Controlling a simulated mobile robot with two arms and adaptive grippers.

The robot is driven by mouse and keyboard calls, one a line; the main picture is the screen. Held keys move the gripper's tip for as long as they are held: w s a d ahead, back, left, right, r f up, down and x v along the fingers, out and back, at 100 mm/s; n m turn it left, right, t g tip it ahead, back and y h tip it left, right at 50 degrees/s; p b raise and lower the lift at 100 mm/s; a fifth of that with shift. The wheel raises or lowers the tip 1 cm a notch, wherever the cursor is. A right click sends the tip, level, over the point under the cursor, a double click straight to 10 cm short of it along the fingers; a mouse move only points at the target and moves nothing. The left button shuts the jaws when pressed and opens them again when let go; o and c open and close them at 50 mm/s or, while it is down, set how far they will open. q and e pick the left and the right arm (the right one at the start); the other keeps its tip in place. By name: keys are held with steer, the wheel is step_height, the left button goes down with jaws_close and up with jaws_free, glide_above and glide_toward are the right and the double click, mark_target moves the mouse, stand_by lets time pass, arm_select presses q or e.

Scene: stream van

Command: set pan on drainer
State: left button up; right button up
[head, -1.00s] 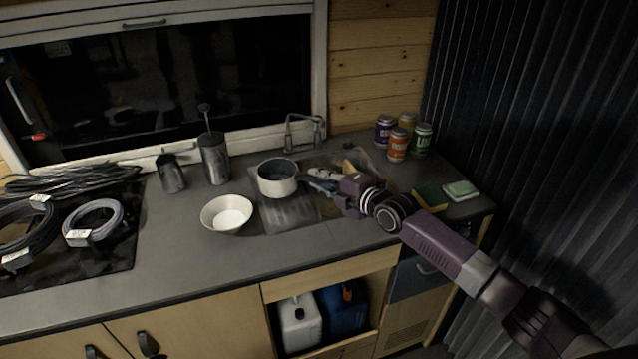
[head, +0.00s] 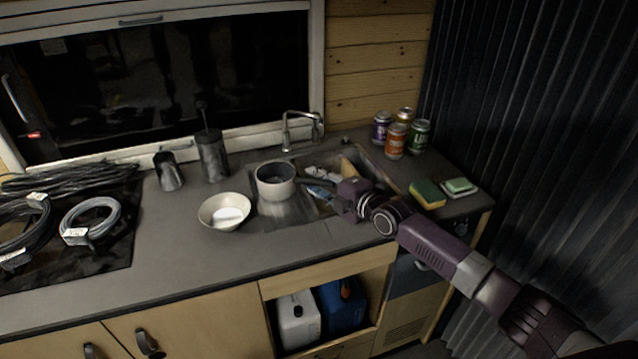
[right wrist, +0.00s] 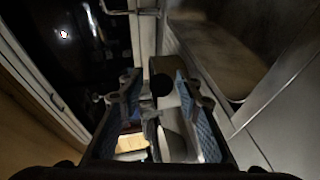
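The pan (head: 275,187) is small and pale with a dark inside. It stands upright on the grooved metal drainer (head: 287,213), left of the sink basin. Its dark handle (head: 312,181) points right, toward my right gripper (head: 321,183). The gripper's fingers are spread on either side of the handle, apart from the pan's body. In the right wrist view, the blue-lined pads of the gripper (right wrist: 163,112) stand wide apart, with the dim pan and handle between and beyond them. Whether a pad touches the handle is unclear. My left gripper is not in view.
A white bowl (head: 224,212) stands close left of the drainer. A tap (head: 300,130) rises behind it. Several cans (head: 396,140), a sponge (head: 427,194) and a soap dish (head: 460,187) are right of the sink. Dark canisters (head: 211,156) and cable coils (head: 90,221) lie to the left.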

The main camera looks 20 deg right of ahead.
steer(key=shift+r, duration=0.15)
steer(key=shift+s+d, duration=0.1)
steer(key=shift+s, duration=0.1)
steer(key=b+v, duration=0.1)
steer(key=v, duration=0.9)
steer(key=shift+s+d, duration=0.1)
steer(key=shift+s, duration=0.1)
steer(key=shift+s+d+r, duration=0.2)
steer(key=shift+s, duration=0.35)
